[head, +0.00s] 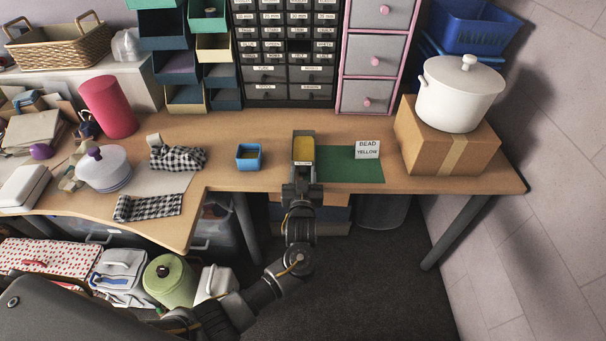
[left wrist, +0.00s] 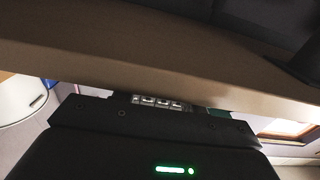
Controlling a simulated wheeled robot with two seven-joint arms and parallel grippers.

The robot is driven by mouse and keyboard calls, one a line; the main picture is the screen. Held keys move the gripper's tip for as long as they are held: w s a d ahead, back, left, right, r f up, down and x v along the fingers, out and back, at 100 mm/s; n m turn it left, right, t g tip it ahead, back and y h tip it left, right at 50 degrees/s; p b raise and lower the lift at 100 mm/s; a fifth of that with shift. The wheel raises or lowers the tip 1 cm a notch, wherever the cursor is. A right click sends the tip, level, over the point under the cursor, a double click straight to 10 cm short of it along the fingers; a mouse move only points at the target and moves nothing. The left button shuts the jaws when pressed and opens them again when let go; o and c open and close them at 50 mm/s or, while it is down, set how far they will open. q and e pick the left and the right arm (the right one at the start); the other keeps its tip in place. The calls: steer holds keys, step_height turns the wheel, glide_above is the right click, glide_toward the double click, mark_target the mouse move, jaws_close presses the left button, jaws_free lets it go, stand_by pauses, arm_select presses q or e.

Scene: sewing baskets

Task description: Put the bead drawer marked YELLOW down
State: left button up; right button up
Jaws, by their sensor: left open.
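The bead drawer (head: 303,145) is a small narrow dark drawer with yellow contents and a pale label on its front. It is at the left end of the green mat (head: 350,170), near the table's front edge. I cannot tell whether it rests on the mat or is just above it. My left gripper (head: 301,178) is open at the drawer's front, coming from the front edge. The left wrist view shows the label strip (left wrist: 158,102) just beyond the dark gripper body; the fingertips are hidden there. My right gripper is not in view.
A card (head: 367,150) reading BEAD YELLOW stands at the mat's back right. A small blue box (head: 249,166) stands left of the drawer. A cardboard box (head: 447,153) bearing a white pot (head: 455,98) is at the right. A drawer cabinet (head: 289,92) stands behind.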

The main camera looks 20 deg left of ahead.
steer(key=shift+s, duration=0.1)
arm_select(q)
steer(key=shift+r, duration=0.15)
steer(key=v, duration=1.2)
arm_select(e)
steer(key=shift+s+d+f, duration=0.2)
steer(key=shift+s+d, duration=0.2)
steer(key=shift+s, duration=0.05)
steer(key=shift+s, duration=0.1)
